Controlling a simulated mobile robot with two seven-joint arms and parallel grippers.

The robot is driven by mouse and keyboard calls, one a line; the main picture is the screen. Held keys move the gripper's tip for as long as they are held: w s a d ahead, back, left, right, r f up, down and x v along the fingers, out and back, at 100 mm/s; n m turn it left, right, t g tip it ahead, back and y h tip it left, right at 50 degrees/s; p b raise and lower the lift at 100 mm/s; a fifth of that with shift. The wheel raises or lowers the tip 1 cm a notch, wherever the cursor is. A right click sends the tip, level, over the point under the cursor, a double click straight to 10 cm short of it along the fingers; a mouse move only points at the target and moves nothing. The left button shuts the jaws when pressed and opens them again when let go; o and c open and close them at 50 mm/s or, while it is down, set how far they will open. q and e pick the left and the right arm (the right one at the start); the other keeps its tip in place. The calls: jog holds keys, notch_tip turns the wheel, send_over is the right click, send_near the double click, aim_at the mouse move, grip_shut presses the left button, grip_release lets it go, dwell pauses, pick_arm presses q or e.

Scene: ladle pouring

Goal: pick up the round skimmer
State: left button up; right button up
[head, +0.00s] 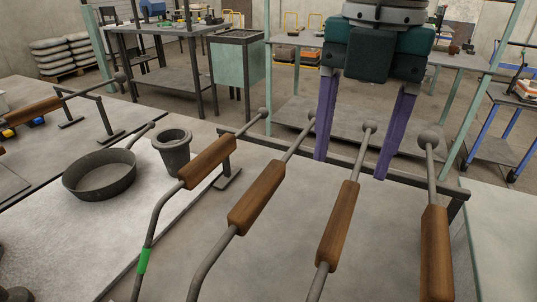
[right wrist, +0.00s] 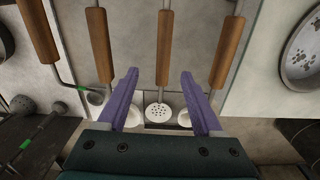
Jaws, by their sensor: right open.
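The round skimmer shows in the right wrist view as a pale perforated disc (right wrist: 159,112) between my finger outlines, with its wooden handle (right wrist: 164,35) above. By the order of the tools, it appears to be the third from the left in the head view, where its wooden handle (head: 337,225) shows and its disc is out of frame. My right gripper (head: 351,170) has purple fingers, spread apart and empty. It is above the far end of the row of tools. It also shows in the right wrist view (right wrist: 160,72). My left gripper is not in view.
Other wooden-handled tools lie beside the skimmer: one left (head: 257,197), one right (head: 436,250), and one with a green band (head: 208,162). A rail (head: 345,167) runs along the far side. A dark pan (head: 100,176) and pot (head: 174,152) stand left.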

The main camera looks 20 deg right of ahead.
aim_at(343, 207)
jog(key=shift+w+d+f+b, duration=0.1)
jog(key=shift+d+f+b, duration=0.2)
jog(key=shift+d+f, duration=0.4)
jog(key=shift+f, duration=0.05)
notch_tip(343, 207, down, 9)
jog(key=shift+w+f+b, duration=0.1)
jog(key=shift+b, duration=0.3)
jog(key=shift+n, duration=0.3)
jog(key=shift+c, duration=0.4)
grip_shut()
